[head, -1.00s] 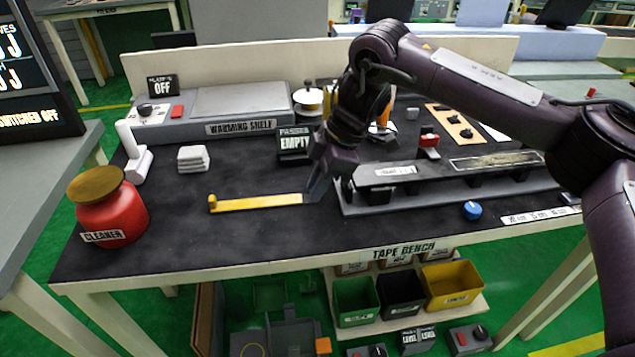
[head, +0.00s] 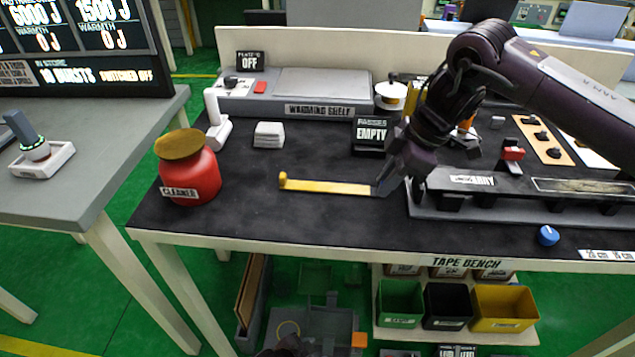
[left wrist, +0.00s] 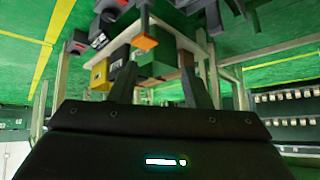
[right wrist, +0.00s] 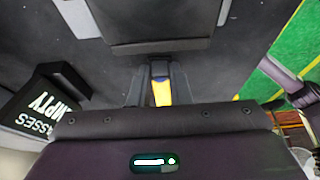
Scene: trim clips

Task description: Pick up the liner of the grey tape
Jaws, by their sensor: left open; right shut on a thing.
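A long yellow strip (head: 335,187), which I take for the liner, stretches level over the black bench top, with a small curled tab at its left end. My right gripper (head: 382,188) is shut on its right end. In the right wrist view the yellow strip (right wrist: 162,93) shows between the close fingers (right wrist: 160,75). I cannot tell whether the strip touches the bench. I cannot make out the grey tape for certain. My left gripper (left wrist: 160,90) is open and empty, low down over the green floor and facing bins under the bench.
The long grey fixture (head: 520,205) lies just right of my right gripper. A red cleaner bottle (head: 192,180), a white block stack (head: 268,135), the warming shelf (head: 325,87) and an "EMPTY" sign (head: 371,134) stand around.

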